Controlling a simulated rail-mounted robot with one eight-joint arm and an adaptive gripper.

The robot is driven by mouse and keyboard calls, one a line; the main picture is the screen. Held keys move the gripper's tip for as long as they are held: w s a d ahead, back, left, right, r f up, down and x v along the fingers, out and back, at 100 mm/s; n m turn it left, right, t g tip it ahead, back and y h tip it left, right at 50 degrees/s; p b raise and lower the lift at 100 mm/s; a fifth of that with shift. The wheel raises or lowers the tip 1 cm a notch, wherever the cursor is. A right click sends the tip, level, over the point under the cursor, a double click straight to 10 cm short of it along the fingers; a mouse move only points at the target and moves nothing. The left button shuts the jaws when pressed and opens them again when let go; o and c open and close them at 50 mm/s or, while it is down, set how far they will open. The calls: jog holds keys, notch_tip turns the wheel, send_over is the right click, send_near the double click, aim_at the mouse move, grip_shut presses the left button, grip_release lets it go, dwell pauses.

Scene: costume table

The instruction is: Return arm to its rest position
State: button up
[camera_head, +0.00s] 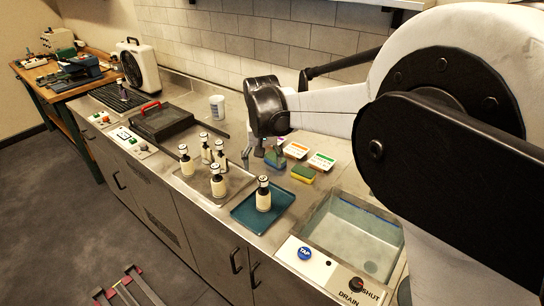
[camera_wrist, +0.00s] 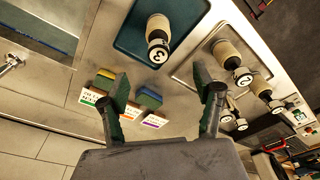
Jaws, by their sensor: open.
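My gripper (camera_wrist: 160,82) is open and empty in the wrist view. Its two dark fingers stand apart, and no object is between the pads. In the head view, my arm reaches in from the right and its wrist hangs above the counter (camera_head: 200,90). My gripper there is partly hidden, near the sponges and small cartons (camera_head: 296,150).
A sink (camera_head: 350,235) is at the right, with a tap button (camera_head: 304,253) and drain knob (camera_head: 356,284) in front. A green-and-yellow sponge (camera_head: 303,173) lies behind the blue tray. A black lidded box (camera_head: 161,122), white cup (camera_head: 217,107) and fan heater (camera_head: 138,67) stand further left.

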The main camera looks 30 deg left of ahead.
jog(key=shift+d, duration=0.15)
jog(key=w+d+r+m+t+b, duration=0.1)
jog(key=d+r, duration=0.2)
jog(key=d, duration=0.8)
jog(key=d+r+m+t+b, duration=0.15)
jog(key=d+r, duration=0.25)
jog(key=d, duration=0.7)
jog(key=w+d+r+m+b, duration=0.1)
jog(key=d+r+b, duration=0.15)
jog(key=d, duration=0.85)
jog(key=s+d+f+m+t+b, duration=0.1)
jog(key=s+d+f, duration=0.1)
jog(key=s+d, duration=0.4)
jog(key=s+d+f+m+t+b, duration=0.1)
jog(key=s+d, duration=0.4)
jog(key=d, duration=0.6)
jog(key=s+d+f+m+t+h+b, duration=0.1)
jog(key=s+d+f+m, duration=0.1)
jog(key=s+d+f, duration=0.3)
jog(key=s+d, duration=0.1)
jog(key=d, duration=0.3)
jog(key=shift+s+d+f+m, duration=0.2)
jog(key=shift+s+d+m, duration=0.15)
